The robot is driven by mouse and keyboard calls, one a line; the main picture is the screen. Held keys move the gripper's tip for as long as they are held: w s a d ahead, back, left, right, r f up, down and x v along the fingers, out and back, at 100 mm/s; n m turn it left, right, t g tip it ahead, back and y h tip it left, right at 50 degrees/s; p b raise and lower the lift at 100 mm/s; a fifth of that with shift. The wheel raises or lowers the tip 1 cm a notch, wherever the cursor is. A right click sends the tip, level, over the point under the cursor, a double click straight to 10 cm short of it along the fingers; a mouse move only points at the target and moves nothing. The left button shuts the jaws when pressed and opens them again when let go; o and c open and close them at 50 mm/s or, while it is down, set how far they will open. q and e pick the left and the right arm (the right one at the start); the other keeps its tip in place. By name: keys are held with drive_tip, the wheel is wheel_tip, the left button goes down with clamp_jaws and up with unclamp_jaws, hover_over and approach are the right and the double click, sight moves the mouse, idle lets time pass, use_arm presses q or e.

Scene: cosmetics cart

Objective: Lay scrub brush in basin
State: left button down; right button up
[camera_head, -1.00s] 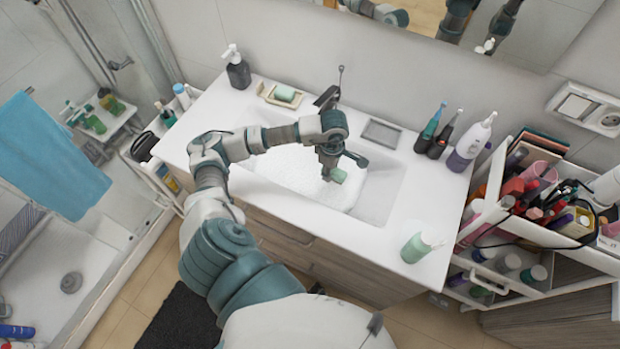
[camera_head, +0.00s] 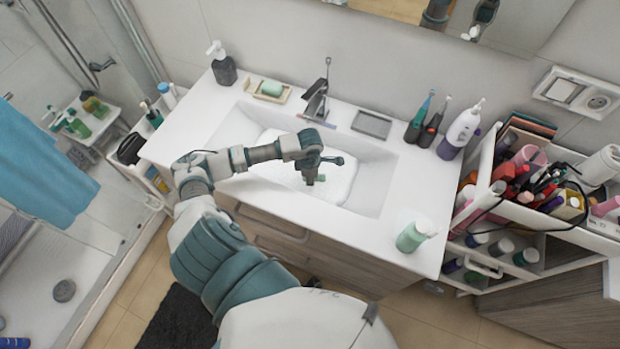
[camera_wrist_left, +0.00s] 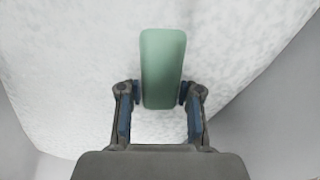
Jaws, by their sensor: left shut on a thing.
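My left gripper (camera_head: 313,180) is over the basin (camera_head: 378,188) set in the white counter. In the left wrist view, the gripper (camera_wrist_left: 162,93) is shut on a pale green, rounded block, the scrub brush (camera_wrist_left: 162,60), with a finger on each side. The brush is seen from above, so its bristles, if any, are hidden. In the head view the brush is mostly hidden by the gripper. A white, textured mass (camera_head: 343,180) lies in the basin below it; I cannot tell whether the brush touches it. My right gripper is not in view.
A faucet (camera_head: 316,98) stands behind the basin. A soap dish (camera_head: 254,89), a dark pump bottle (camera_head: 223,68), a grey tray (camera_head: 372,124), toothbrushes and a white bottle (camera_head: 464,128) line the back. A green cup (camera_head: 411,237) stands front right; a full cart (camera_head: 560,225) is at the right.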

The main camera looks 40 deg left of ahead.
use_arm(q)
drive_tip(key=c, duration=0.8)
unclamp_jaws()
drive_tip(key=shift+d, duration=0.3)
drive_tip(key=shift+d+r, duration=0.1)
drive_tip(key=shift+d, duration=0.05)
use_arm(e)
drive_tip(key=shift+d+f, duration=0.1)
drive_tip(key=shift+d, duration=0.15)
use_arm(q)
drive_tip(key=shift+r, duration=0.5)
wheel_tip(320, 180, up, 11)
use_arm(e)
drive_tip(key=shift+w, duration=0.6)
use_arm(q)
drive_tip(key=shift+a, duration=0.35)
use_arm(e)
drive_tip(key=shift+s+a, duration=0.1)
use_arm(q)
drive_tip(key=shift+f, duration=0.1)
